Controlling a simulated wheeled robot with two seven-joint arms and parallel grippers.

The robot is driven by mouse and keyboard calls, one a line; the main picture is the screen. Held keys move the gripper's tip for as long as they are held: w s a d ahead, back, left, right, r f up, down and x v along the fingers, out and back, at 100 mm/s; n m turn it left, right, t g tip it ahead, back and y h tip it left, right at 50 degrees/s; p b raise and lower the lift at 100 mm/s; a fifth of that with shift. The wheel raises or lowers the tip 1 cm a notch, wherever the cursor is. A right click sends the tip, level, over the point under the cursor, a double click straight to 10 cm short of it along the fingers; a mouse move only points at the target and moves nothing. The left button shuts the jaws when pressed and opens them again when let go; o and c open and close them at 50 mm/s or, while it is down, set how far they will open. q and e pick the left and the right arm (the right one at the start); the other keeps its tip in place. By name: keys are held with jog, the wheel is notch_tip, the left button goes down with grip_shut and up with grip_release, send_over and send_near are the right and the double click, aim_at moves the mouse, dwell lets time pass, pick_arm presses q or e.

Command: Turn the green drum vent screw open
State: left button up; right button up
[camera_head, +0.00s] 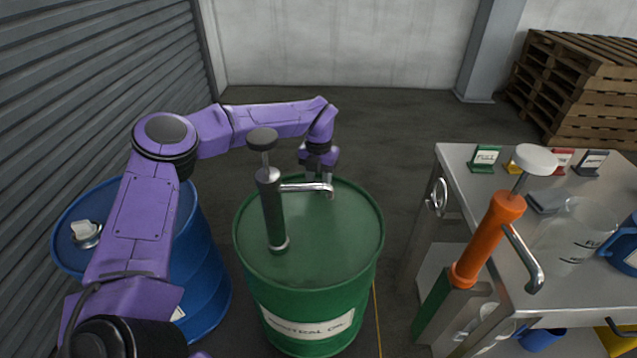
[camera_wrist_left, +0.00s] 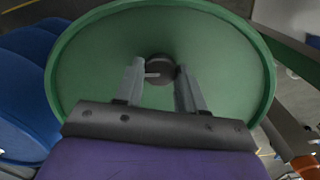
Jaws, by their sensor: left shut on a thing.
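The green drum (camera_head: 345,240) stands upright in the middle of the head view, with a label on its front. My left gripper (camera_head: 318,178) reaches down over the far part of its lid. In the left wrist view the green lid (camera_wrist_left: 215,50) fills the middle, with a dark round vent screw (camera_wrist_left: 159,67) on it. My left gripper's two fingers (camera_wrist_left: 160,85) lie on either side of this screw, shut on it; a pale line marks its face. In the head view the screw is hidden. My right gripper is not in view.
A grey hand pump (camera_head: 271,205) stands on the green drum, its spout (camera_head: 305,187) close in front of my left gripper. A blue drum (camera_head: 205,270) is at left. An orange pump (camera_head: 487,235) leans at a steel table (camera_head: 455,158) holding a clear jug (camera_head: 575,235) and small coloured signs.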

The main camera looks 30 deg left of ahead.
pick_arm(q)
jog(key=shift+n, duration=0.6)
jog(key=o, duration=1.1)
jog(key=shift+c, duration=0.2)
notch_tip(320, 180, up, 11)
jog(key=shift+f, duration=0.2)
